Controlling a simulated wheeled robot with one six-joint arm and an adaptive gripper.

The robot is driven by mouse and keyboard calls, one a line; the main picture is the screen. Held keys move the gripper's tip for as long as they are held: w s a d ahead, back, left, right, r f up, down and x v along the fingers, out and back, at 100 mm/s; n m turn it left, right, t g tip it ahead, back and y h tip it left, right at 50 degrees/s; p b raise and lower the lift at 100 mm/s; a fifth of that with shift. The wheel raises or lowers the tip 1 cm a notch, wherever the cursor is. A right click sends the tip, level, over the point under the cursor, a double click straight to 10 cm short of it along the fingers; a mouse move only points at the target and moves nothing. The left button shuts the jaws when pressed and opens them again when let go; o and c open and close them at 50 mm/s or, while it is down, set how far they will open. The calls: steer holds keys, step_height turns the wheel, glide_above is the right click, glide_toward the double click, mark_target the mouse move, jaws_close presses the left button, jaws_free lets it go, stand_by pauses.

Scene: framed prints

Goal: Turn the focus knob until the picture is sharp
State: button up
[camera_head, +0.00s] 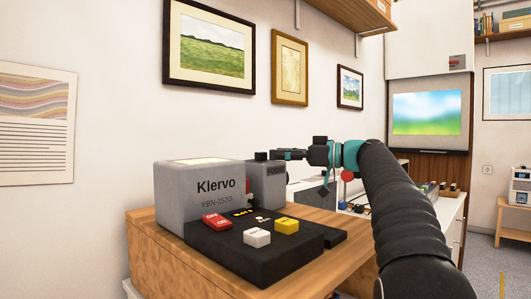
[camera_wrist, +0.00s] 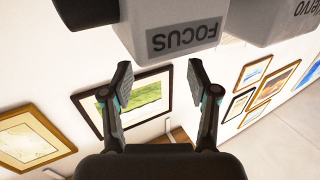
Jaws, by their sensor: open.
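The projected picture (camera_head: 427,113) on the far wall screen is blurred, with blue and white above green. The grey Klervo machine (camera_head: 182,178) stands on a wooden top. Behind it is a smaller grey box (camera_head: 277,171), whose FOCUS label (camera_wrist: 184,38) is large in the wrist view. My gripper (camera_head: 284,154) is beside the box in the head view. In the wrist view its two fingers (camera_wrist: 158,78) are apart with nothing between them, and the box lies past the tips.
A black control panel (camera_head: 257,262) with red, white and yellow buttons lies in front of the machine. Framed prints (camera_head: 209,50) hang on the wall behind. A wooden shelf (camera_head: 340,14) juts out above. A white cabinet (camera_head: 446,215) stands at the right behind my arm.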

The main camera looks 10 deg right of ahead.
mark_target(266, 154)
steer(key=shift+x, duration=2.2)
jaws_close()
steer(key=shift+f+t+b, duration=0.1)
steer(key=shift+t+b, duration=0.2)
